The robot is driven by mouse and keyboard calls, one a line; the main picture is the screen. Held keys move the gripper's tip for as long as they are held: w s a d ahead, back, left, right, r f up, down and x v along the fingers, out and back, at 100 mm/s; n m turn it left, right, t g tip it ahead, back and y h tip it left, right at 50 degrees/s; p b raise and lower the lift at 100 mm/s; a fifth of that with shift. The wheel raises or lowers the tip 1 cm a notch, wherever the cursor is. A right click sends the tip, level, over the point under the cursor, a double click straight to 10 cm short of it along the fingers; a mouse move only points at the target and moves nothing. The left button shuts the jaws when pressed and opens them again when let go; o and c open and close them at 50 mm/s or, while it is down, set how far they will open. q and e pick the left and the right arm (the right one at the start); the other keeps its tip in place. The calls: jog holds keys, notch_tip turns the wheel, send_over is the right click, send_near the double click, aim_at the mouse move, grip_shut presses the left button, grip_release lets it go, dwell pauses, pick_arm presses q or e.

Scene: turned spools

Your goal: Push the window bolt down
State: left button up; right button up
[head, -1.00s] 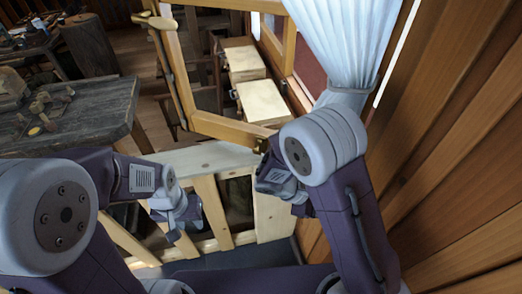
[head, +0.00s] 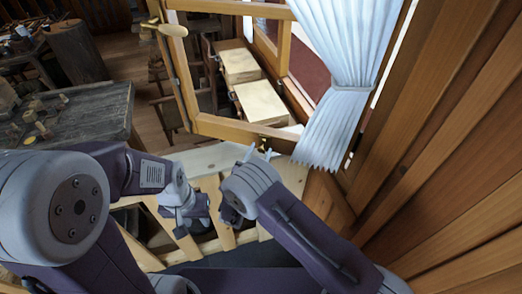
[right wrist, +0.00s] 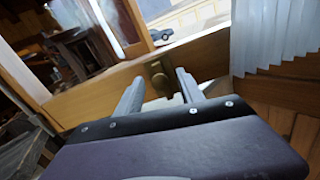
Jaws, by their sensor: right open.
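The window bolt (right wrist: 157,72), a small brass fitting on the lower wooden rail of the window, shows in the right wrist view between my two fingertips. In the head view the bolt (head: 264,142) is small at the lower rail, just beyond the fingers. My right gripper (head: 258,154) is open and empty, with its fingers pointing at the bolt; I cannot tell whether either finger touches it. My left gripper (head: 186,207) hangs low beside the pale wooden slats, away from the bolt; its fingers are too unclear to read.
A white curtain (head: 347,100) hangs right of the window, close to my right arm. The wooden window frame (head: 185,85) stands in front. Pale slats (head: 207,190) lie below. A dark workbench (head: 85,120) stands at left, and a plank wall (head: 450,160) fills the right.

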jog(key=shift+w+d, duration=0.25)
jog(key=shift+w, duration=0.45)
grip_shut()
dwell(0.9)
